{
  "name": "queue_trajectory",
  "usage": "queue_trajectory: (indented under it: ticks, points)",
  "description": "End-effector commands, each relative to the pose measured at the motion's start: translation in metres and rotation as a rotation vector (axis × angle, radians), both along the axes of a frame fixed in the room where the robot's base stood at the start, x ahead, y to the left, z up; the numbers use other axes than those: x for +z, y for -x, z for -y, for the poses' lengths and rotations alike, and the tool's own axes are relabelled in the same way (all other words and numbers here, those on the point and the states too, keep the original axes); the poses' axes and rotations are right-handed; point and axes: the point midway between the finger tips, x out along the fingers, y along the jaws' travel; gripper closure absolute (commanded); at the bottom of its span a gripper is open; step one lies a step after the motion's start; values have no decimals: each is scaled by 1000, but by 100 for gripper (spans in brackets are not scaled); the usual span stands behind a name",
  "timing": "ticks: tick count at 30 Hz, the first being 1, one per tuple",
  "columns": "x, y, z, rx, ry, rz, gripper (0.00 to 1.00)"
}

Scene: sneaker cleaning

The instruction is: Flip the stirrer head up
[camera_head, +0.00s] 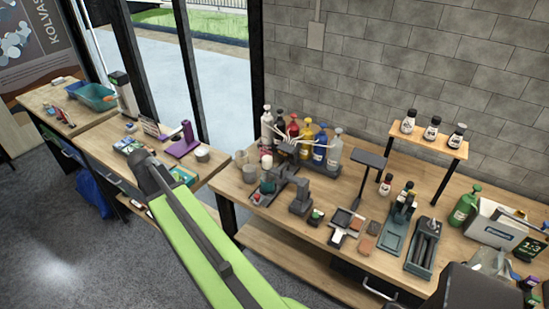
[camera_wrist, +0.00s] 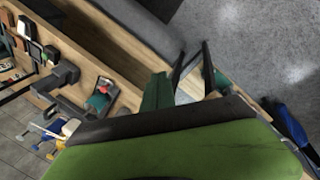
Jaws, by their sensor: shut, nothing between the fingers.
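A dark grey device, which looks like the stirrer (camera_head: 300,198), stands near the left end of the workbench (camera_head: 262,212). It also shows at the left of the wrist view (camera_wrist: 65,76). It is too small to tell clearly how its head is set. A small teal and red item (camera_wrist: 98,101) is close beside it. My gripper (camera_head: 140,160), at the end of my green arm, is shut and empty. It is well to the left of the stirrer in the head view, apart from it and in front of the left table.
Several coloured bottles (camera_head: 294,128) stand in a rack behind the stirrer. Brushes, trays and a small raised shelf (camera_head: 440,143) fill the bench to the right. A purple stand (camera_head: 184,140) is on the left table. The grey floor (camera_head: 60,250) at lower left is clear.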

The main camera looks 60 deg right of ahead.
Motion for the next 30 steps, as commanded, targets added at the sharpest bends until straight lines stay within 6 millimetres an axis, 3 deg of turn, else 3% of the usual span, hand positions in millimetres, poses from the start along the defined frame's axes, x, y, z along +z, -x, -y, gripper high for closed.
queue_trajectory:
  ticks: [1,3,6,9,12,14,24,30]
  points:
    - [26,4,64,-169,73,-9,100]
    - [45,27,136,-385,182,-17,100]
    - [70,65,217,-635,318,-25,100]
    - [86,97,267,-802,418,-30,100]
    - [94,115,291,-885,473,-32,100]
    - [96,120,296,-905,487,-32,100]
    - [93,121,295,-906,487,-31,100]
    - [76,128,301,-905,486,-31,100]
